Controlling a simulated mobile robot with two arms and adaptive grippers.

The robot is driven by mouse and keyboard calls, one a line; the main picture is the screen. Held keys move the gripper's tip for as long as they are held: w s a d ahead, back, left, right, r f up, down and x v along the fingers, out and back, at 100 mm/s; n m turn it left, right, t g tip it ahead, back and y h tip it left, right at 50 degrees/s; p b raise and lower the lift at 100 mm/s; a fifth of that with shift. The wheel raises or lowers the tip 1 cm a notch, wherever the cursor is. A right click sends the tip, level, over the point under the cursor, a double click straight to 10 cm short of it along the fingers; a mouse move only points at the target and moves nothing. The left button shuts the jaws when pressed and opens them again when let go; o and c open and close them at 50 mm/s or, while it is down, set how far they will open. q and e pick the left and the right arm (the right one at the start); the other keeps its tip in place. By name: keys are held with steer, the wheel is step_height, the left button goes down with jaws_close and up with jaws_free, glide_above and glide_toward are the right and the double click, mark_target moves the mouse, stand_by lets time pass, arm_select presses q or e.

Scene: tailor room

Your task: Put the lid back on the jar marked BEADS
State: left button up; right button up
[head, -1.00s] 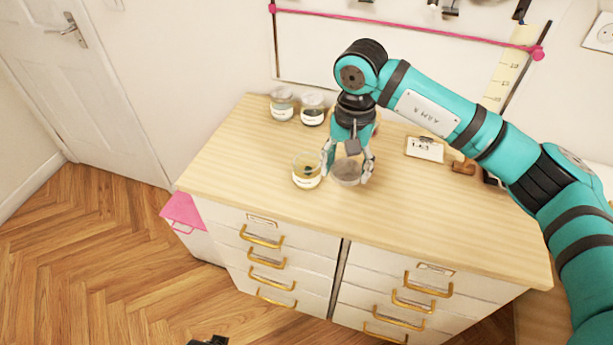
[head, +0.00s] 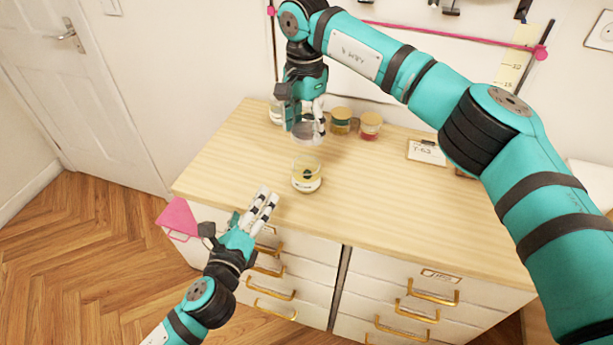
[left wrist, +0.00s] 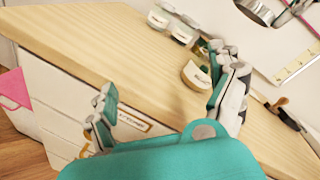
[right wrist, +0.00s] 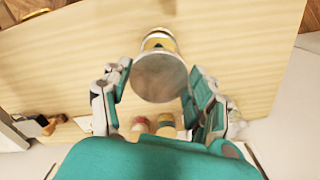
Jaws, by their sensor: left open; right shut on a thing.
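An open glass jar (head: 306,178) with a yellowish band and a white label stands upright near the front of the cabinet top; its label is too small to read. It also shows in the left wrist view (left wrist: 196,78). My right gripper (head: 305,128) is shut on a round, greyish see-through lid (right wrist: 159,77) and holds it in the air, behind and above the jar in the head view. The lid is apart from the jar. My left gripper (head: 265,205) is open and empty at the cabinet's front edge, to the lower left of the jar and not touching it.
Closed jars stand at the back: a pale one (head: 275,115) partly behind my right gripper, a green-and-yellow one (head: 341,122) and a red one (head: 370,127). A small card (head: 426,152) lies to the right. The cabinet top (head: 400,210) is clear right of the open jar.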

mark_target(312, 162)
arm_select(q)
steer(key=d+m+h, duration=0.2)
steer(key=m, duration=0.2)
steer(key=d+m+h, duration=0.2)
steer(key=m, duration=0.2)
steer(key=d+m+h, duration=0.2)
steer(key=m, duration=0.3)
steer(key=shift+w+r+g, duration=0.1)
steer(key=shift+w+g, duration=0.2)
steer(key=shift+g, duration=0.1)
steer(key=x, duration=1.2)
steer(key=c, duration=1.8)
arm_select(e)
steer(key=shift+f, duration=2.5)
